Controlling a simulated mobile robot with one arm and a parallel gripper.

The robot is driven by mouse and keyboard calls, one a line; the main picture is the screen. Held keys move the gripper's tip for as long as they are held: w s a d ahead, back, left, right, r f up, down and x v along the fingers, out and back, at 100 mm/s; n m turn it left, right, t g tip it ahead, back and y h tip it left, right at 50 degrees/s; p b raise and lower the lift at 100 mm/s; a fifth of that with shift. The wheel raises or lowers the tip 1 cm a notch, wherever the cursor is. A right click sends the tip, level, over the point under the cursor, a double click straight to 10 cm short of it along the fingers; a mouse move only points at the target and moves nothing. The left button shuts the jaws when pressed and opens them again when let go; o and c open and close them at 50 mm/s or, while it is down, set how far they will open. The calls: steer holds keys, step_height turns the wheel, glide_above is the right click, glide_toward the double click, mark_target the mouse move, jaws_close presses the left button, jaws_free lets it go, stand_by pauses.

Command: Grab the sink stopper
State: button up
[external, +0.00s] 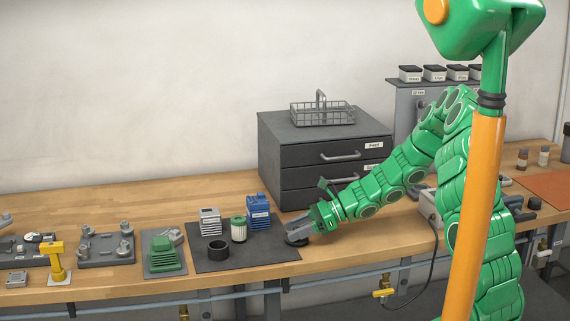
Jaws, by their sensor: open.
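My gripper (297,228) is open at the right edge of a dark mat (235,265) on the wooden workbench. A small dark round piece (297,241) lies right under and between its fingers; it looks like the sink stopper, but it is partly hidden and too small to be sure. I cannot tell whether the fingers touch it. A black ring-like cup (218,251) stands farther left on the same mat.
On the mat stand a white-and-green canister (239,229), a blue finned block (258,211) and a grey finned block (210,222). A green finned part (164,254) is to the left. A dark drawer cabinet (300,150) with a wire basket (321,113) stands behind my gripper.

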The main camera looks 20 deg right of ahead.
steer(key=shift+c, duration=0.3)
jaws_close()
steer(key=shift+r, duration=0.1)
steer(key=shift+r, duration=0.65)
steer(key=s+d+r, duration=0.5)
steer(key=s+r, duration=0.6)
steer(key=s, duration=0.2)
steer(key=shift+d+r, duration=0.15)
steer(key=shift+r, duration=0.1)
